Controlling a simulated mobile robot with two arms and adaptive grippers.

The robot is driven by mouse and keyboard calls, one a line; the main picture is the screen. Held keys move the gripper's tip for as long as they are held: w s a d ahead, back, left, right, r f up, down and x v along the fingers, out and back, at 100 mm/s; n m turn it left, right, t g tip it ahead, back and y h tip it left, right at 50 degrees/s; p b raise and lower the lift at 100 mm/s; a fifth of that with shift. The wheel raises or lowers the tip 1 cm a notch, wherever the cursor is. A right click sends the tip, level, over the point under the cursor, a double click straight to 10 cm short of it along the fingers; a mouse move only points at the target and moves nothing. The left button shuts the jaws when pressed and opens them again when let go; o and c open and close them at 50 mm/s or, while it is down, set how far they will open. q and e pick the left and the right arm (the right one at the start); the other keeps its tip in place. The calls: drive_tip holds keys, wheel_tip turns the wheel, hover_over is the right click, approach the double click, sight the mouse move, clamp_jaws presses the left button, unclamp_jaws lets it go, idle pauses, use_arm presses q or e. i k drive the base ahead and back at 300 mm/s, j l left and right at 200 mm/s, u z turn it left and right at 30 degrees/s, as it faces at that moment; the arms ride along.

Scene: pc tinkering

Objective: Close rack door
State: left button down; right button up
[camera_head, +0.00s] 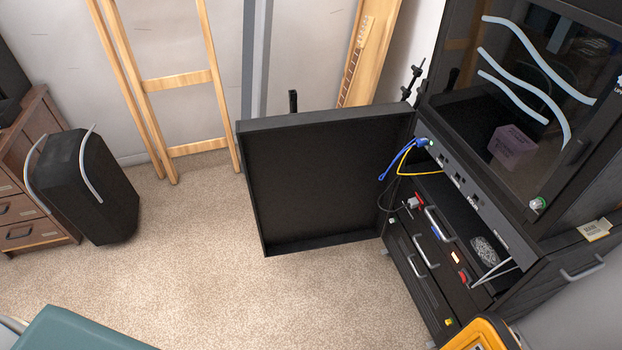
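The black rack (404,248) stands at the right. Its lower door (320,185) is a flat black panel with a raised rim. The door stands wide open, swung out to the left, with its inner face toward me. It joins the rack at its right edge. Inside the open bay are blue and yellow cables (405,160) in a port panel, and drawers with grey handles. An upper glass door (520,85) looks shut, with pale curved strips on it. Neither of my grippers is in view.
A black case (83,190) with pale strips stands on the carpet at the left, beside a wooden drawer cabinet (30,165). A yellow object (482,334) and a teal surface (75,330) show at the bottom. Carpet before the door is clear.

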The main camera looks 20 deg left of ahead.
sight(312, 178)
drive_tip(key=i+j+u, duration=0.25)
drive_tip(key=j+u, duration=0.25)
drive_tip(key=j, duration=0.15)
drive_tip(key=i+j+u, duration=0.35)
drive_tip(key=j+u, duration=0.15)
drive_tip(key=i+j+u, duration=0.45)
drive_tip(key=i+j, duration=0.15)
drive_tip(key=i, duration=0.3)
drive_tip(key=i+j+u, duration=0.1)
drive_tip(key=i, duration=0.35)
drive_tip(key=i+z, duration=0.25)
drive_tip(key=z, duration=0.25)
drive_tip(key=i+z, duration=0.3)
drive_tip(key=z, duration=0.15)
drive_tip(key=i+j+z, duration=0.25)
drive_tip(key=z, duration=0.25)
